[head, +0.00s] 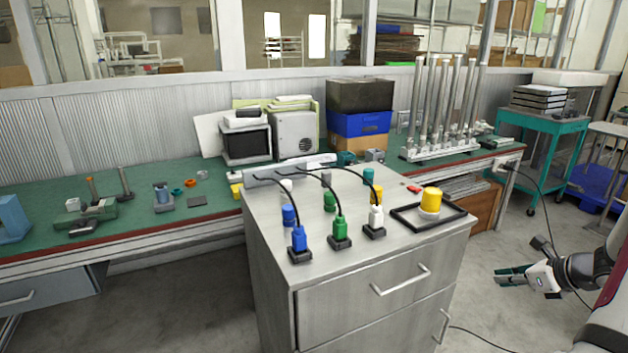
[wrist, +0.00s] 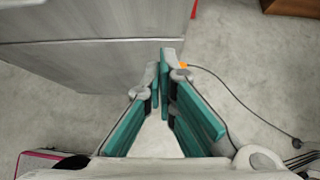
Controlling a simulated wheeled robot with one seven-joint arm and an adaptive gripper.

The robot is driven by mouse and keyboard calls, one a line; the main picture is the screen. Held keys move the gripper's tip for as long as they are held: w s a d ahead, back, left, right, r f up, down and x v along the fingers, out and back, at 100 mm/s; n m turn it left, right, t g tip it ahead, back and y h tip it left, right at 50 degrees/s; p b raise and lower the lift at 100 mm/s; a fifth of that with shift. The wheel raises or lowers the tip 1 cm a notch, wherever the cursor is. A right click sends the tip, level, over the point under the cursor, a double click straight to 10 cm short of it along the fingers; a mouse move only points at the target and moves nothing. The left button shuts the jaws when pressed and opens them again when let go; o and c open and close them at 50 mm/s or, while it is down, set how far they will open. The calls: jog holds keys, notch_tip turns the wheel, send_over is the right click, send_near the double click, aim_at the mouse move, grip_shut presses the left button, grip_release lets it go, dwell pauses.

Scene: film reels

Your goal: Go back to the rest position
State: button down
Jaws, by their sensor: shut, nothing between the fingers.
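My gripper (head: 512,274) is at the lower right in the head view, off to the right of the metal cabinet (head: 372,291) and below its top. It points left toward the cabinet. In the wrist view my gripper (wrist: 165,72) has teal finger pads, and its fingertips come together with nothing between them. The grey cabinet side (wrist: 90,50) shows at the upper left there, with concrete floor below the fingers.
On the cabinet top stand blue (head: 298,239), green (head: 339,229) and white (head: 375,217) plugs with cables, and a yellow cylinder (head: 431,199) in a black tray (head: 404,221). A green workbench (head: 140,215) runs behind. A teal cart (head: 545,131) stands right. Cable (wrist: 245,105) lies on the floor.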

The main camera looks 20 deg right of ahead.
jog(key=w+a+r+n+g+y+p, duration=0.2)
jog(key=a+r+n, duration=0.7)
jog(key=a, duration=0.5)
jog(key=w+a+r+n+g+y+p, duration=0.1)
jog(key=w+a+r+n+g+p, duration=0.1)
jog(key=a+r+n, duration=0.8)
jog(key=s+a+r+n+g+p, duration=0.1)
jog(key=s+a+r+n, duration=0.15)
jog(key=a, duration=0.35)
jog(key=s+a+r+n+h, duration=0.1)
jog(key=s+a+r+n, duration=0.15)
jog(key=s+a, duration=0.2)
jog(key=s+a+r+n+g+p, duration=0.1)
jog(key=s+a+r+n, duration=0.15)
jog(key=a, duration=0.35)
jog(key=s+a+r+n+h+p, duration=0.1)
jog(key=s+n, duration=0.3)
jog(key=s, duration=0.1)
jog(key=s+a+r+n+h+p, duration=0.1)
jog(key=s+a+r+n, duration=0.1)
jog(key=s+n, duration=0.2)
jog(key=shift+s+a+r+t+h, duration=0.3)
jog(key=shift+s+t+h, duration=0.1)
jog(key=shift+s, duration=0.85)
jog(key=shift+n, duration=0.25)
